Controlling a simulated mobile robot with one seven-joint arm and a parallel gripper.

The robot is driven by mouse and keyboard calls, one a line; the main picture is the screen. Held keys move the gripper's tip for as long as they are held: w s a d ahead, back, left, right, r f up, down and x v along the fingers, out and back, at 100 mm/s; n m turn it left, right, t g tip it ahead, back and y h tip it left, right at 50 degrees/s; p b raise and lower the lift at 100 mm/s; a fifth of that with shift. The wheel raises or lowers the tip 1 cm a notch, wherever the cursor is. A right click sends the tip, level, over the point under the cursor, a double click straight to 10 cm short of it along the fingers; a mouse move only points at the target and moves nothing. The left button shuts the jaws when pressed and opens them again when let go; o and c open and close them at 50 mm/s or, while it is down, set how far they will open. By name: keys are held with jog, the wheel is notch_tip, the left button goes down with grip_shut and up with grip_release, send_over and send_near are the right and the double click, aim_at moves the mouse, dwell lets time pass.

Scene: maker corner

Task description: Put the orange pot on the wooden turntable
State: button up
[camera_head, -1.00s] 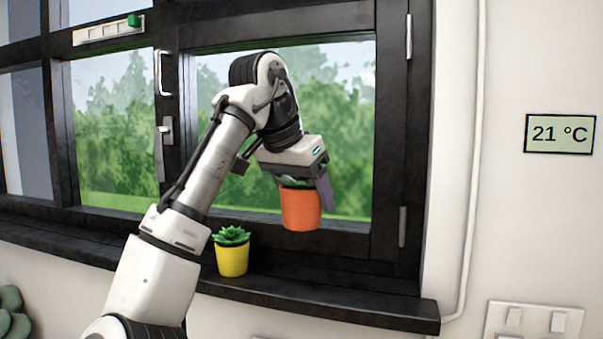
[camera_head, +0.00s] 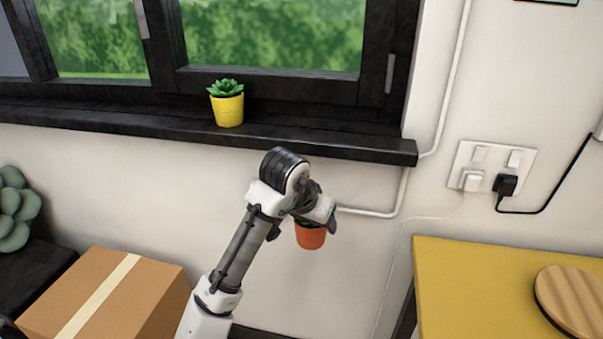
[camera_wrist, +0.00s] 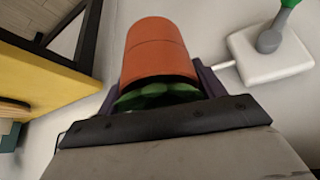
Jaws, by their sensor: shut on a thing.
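The orange pot (camera_head: 310,237) with a green plant is held by my gripper (camera_head: 318,217), below the window sill and in front of the wall. In the wrist view the pot (camera_wrist: 157,52) sits between the purple fingers of my gripper (camera_wrist: 158,84), which is shut on it. The plant's green leaves (camera_wrist: 155,93) show at the gripper side of the pot. The wooden turntable (camera_head: 578,300) lies on the yellow table at the right edge of the head view, partly cut off. The pot is apart from it, to its left.
The yellow table (camera_head: 470,290) stands at the right. A yellow pot (camera_head: 228,110) with a succulent stands on the black sill (camera_head: 300,140). A cardboard box (camera_head: 140,290) is at the lower left. A wall socket with a black plug (camera_head: 506,185) and cord is above the table.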

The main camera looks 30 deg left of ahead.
jog(key=shift+n, duration=0.4)
jog(key=d+f, duration=0.5)
jog(key=f, duration=0.4)
jog(key=d+f, duration=0.6)
jog(key=f, duration=0.4)
jog(key=w+d+f, duration=0.1)
jog(key=d+f, duration=0.5)
jog(key=f, duration=0.4)
jog(key=shift+w+d+f, duration=0.1)
jog(key=shift+f, duration=0.1)
jog(key=s+d+f, duration=0.1)
jog(key=d+f, duration=0.1)
jog(key=f, duration=0.2)
jog(key=s+d+f, duration=0.1)
jog(key=d+f, duration=0.1)
jog(key=f, duration=0.3)
jog(key=s+d+f, duration=0.2)
jog(key=d+f, duration=0.1)
jog(key=f, duration=0.2)
jog(key=shift+d, duration=0.1)
